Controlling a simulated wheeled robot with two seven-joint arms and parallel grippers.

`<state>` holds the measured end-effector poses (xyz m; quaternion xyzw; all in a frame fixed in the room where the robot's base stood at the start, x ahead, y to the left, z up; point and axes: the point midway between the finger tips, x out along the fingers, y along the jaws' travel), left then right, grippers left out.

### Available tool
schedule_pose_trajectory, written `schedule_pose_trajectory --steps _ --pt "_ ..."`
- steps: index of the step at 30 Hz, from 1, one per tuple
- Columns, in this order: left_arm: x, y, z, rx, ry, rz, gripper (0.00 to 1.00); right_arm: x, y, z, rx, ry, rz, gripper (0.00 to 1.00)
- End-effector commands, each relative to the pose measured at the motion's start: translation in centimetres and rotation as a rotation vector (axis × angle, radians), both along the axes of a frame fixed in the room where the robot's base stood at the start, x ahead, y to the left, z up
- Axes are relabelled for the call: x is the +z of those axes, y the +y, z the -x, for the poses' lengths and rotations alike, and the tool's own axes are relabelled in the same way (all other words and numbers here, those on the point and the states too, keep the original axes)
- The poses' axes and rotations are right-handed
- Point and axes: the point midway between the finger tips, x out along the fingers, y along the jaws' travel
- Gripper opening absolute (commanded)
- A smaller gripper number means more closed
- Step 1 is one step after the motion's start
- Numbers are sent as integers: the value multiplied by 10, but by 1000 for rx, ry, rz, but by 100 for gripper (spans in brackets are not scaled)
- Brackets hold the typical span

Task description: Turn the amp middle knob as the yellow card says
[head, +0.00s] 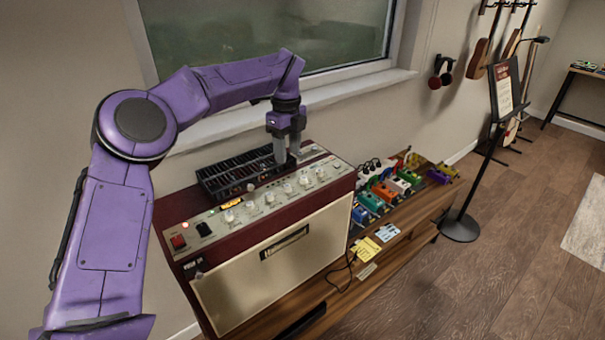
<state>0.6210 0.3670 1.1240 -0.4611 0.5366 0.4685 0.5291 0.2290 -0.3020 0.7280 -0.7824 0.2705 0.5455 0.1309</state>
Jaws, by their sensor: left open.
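The amp (345,183) is a dark red box with a cream front, standing on a wooden bench. Its sloped top panel carries a row of several pale knobs; one near the middle of the row is a knob (287,189). My left gripper (292,160) points down over the back of the panel, right of the row's middle, with its jaws open. I cannot tell whether its fingertips touch a knob. The yellow card (366,249) lies on the bench right of the amp; its writing is too small to read. My right gripper is not in view.
A black slotted grille (220,180) sits on the amp behind the knobs. Several coloured pedals (385,190) stand on the bench (425,208) to the right. A pale blue card (387,232) lies next to the yellow one. A window and sill are behind; a black stand (478,180) is farther right.

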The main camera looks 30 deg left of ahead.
Motion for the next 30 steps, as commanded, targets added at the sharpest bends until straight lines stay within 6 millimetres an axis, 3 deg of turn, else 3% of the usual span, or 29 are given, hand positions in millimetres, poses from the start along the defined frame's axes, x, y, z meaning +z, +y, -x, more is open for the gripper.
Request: schedule_pose_trajectory --steps 7,18,22,29,30 --pt "-16 5 14 7 -11 4 47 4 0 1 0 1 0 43" --pt "-95 4 5 7 -1 0 47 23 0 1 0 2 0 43" --pt "-106 4 3 7 -1 1 47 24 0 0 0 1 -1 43" --pt "-107 3 3 6 -1 1 47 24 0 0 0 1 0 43" --pt "-107 3 3 6 -1 1 34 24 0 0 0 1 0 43"
